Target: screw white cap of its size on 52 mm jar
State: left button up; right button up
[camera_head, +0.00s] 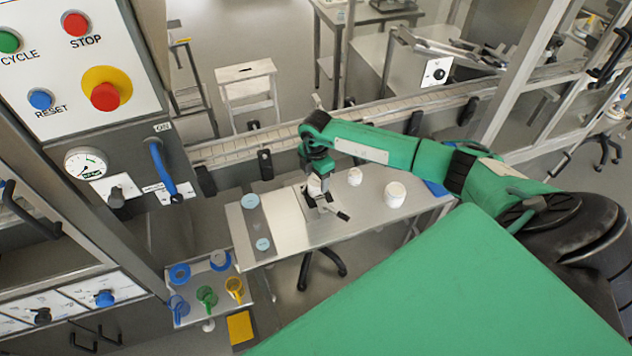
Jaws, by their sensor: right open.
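My right gripper (318,175) points down at the fixture on the steel table (290,246); it is open. A small pale jar (315,187) stands in the fixture directly under the fingers; whether they touch it is too small to tell. The fixture has a black-ended handle (342,215). A small white jar or cap (354,177) and a larger white one (395,194) stand to the right. Pale blue discs lie at the table's left end, one at the back (250,201) and one at the front (263,244). No sizes are readable. My left gripper is out of view.
A conveyor (240,148) runs behind the table. A control panel (85,60) stands at the left. A lower shelf holds blue, green (206,298) and yellow (235,287) items. A blue item (436,187) lies at the table's right end. The front middle of the table is clear.

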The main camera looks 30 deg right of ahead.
jog(key=shift+f+n+b, duration=0.1)
jog(key=shift+n+b, duration=0.5)
jog(key=shift+n, duration=0.4)
jog(key=shift+n+b, duration=0.65)
jog(key=shift+n, duration=1.25)
